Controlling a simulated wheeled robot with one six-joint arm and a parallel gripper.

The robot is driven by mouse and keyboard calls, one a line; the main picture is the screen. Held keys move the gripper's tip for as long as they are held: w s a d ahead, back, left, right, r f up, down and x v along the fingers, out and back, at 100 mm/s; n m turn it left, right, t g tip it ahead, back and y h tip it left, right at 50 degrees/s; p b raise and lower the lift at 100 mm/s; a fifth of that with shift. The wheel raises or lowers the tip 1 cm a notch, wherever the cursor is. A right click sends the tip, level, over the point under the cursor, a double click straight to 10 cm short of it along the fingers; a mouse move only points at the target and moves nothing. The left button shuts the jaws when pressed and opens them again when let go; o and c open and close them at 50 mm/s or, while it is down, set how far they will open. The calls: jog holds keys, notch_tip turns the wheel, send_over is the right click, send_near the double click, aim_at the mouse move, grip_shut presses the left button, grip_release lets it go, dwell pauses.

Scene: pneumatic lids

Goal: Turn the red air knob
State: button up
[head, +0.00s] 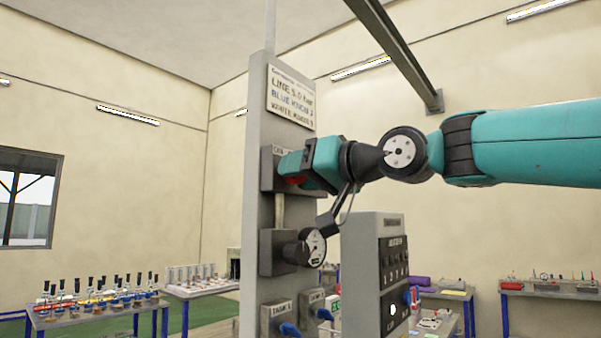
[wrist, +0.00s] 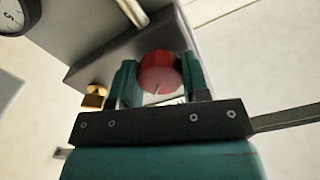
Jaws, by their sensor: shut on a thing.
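The red air knob (head: 297,181) sits on a grey block (head: 266,171) on the tall grey panel, and is partly hidden by my gripper in the head view. In the wrist view the red knob (wrist: 160,73) is round with a dark line on its face. My gripper (head: 300,167) is at the knob, its teal fingers on either side of it. In the wrist view my gripper (wrist: 157,82) is shut on the knob, a finger to its left and a finger to its right.
A round pressure gauge (head: 313,248) is below on the panel, with blue-handled valves (head: 290,329) lower down. A sign (head: 291,97) is above. A grey box with switches (head: 374,270) stands to the right.

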jog(key=o, duration=0.9)
jog(key=shift+b+v, duration=3.05)
jog(key=shift+v, duration=5.7)
